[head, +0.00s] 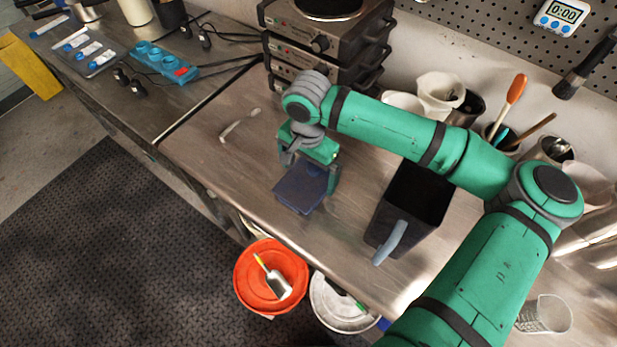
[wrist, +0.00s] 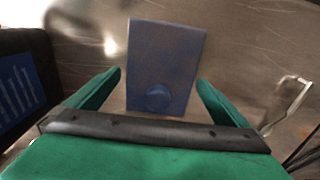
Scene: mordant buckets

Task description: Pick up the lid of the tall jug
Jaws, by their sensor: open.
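The lid (head: 300,191) is a flat, dark blue rectangular plate lying on the steel bench, apart from the jug. In the wrist view the lid (wrist: 166,55) lies ahead between my fingers, with a round knob (wrist: 157,97) at its near end. The tall jug (head: 403,222) is dark, open-topped, with a pale blue handle, and stands right of the lid; part of it shows at the left edge of the wrist view (wrist: 22,85). My gripper (head: 311,171) is open over the lid's far part, its fingers either side. I cannot tell whether they touch it.
Stacked hot plates (head: 322,45) stand behind my wrist. A small pale utensil (head: 240,127) lies left on the bench. Pitchers (head: 440,95) and tool cups line the back wall. An orange bucket (head: 271,277) and a white bucket (head: 340,305) sit below the front edge.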

